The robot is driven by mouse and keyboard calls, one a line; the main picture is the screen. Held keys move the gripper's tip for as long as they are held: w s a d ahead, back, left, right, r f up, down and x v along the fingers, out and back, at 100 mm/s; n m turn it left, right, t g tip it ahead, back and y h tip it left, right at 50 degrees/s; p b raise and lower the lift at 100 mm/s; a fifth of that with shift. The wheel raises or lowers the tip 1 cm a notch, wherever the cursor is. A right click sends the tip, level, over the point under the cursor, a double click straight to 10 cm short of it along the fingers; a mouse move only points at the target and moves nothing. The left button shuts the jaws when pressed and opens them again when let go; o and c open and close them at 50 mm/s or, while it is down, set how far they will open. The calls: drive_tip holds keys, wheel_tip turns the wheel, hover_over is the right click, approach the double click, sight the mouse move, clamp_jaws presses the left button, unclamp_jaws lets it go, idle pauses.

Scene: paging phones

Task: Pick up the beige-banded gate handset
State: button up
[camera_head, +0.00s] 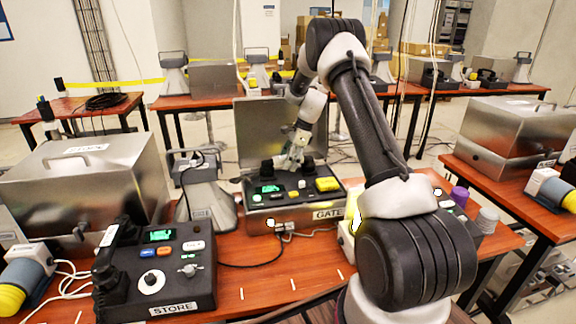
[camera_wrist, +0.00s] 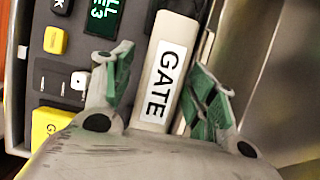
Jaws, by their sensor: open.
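The beige handset (camera_wrist: 178,25), with a white label reading GATE, lies along the console of the gate phone (camera_wrist: 30,70) in the wrist view. My gripper (camera_wrist: 162,82) is open, with one green-padded finger on each side of the handset. A gap shows on the left side; I cannot tell whether the right finger touches it. In the head view my gripper (camera_head: 292,160) is low over the back of the gate phone (camera_head: 290,200), and it mostly hides the handset there. The handset's lower end is hidden behind my gripper in the wrist view.
The store phone (camera_head: 165,270) stands at the front left, with a grey horn speaker (camera_head: 205,200) behind it. An open metal lid (camera_head: 255,130) rises behind the gate phone. A metal case (camera_head: 85,185) is at left.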

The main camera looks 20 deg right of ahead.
drive_tip(key=shift+f, duration=0.2)
idle(0.3)
clamp_jaws()
drive_tip(key=shift+r, duration=0.1)
